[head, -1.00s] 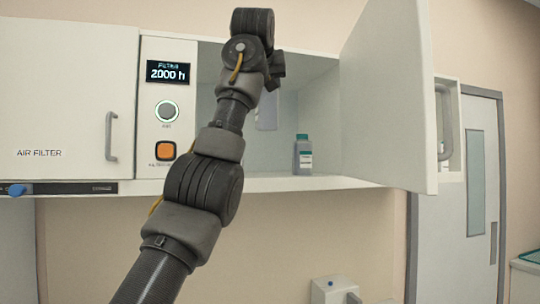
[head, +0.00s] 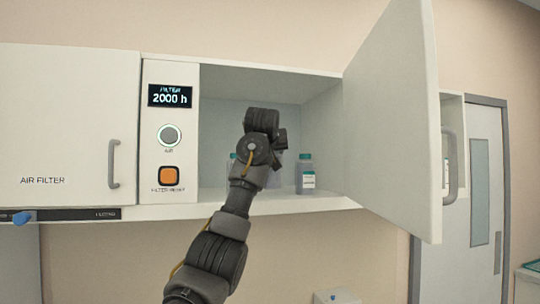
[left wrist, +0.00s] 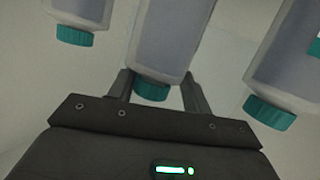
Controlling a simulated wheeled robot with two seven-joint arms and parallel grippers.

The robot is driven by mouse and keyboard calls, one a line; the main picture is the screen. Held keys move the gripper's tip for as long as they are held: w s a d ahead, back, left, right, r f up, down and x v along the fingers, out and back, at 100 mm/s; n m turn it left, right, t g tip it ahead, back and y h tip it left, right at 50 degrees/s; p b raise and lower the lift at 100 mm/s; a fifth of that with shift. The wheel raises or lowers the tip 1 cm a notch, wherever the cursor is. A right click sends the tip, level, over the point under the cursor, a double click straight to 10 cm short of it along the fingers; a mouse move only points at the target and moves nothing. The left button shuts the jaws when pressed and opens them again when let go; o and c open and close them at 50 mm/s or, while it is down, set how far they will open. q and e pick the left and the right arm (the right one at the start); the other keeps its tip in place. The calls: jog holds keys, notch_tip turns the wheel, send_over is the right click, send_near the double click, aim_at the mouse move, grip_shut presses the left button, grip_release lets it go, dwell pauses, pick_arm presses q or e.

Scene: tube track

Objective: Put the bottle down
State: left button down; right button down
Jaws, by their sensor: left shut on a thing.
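My left arm reaches into the open cabinet, and its gripper is hidden behind my wrist in the head view. In the left wrist view my left gripper (left wrist: 156,82) is shut on the middle bottle (left wrist: 168,40), a pale bottle with a teal cap. One bottle (left wrist: 82,10) stands to each side of it, and the other is on the right (left wrist: 285,62); both are apart from the fingers. In the head view a teal-capped bottle (head: 305,176) stands upright on the shelf, right of my wrist. I cannot tell whether the held bottle touches the shelf. My right gripper is not in view.
The cabinet shelf (head: 300,203) has a front edge below my wrist. The open cabinet door (head: 392,120) stands out on the right. The filter panel (head: 169,130) and a closed door (head: 60,130) bound the left. Bare shelf shows right of the bottle.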

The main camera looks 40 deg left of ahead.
pick_arm(q)
jog(key=shift+a+f+p, duration=0.1)
jog(key=shift+f+p, duration=0.2)
jog(key=shift+f, duration=0.15)
jog(key=shift+w+a+f, duration=0.1)
jog(key=shift+f, duration=0.5)
jog(key=shift+d, duration=0.2)
jog(key=c, duration=1)
grip_release()
jog(key=shift+f, duration=0.1)
jog(key=o, duration=0.4)
jog(key=shift+a, duration=0.1)
jog(key=shift+c, duration=0.2)
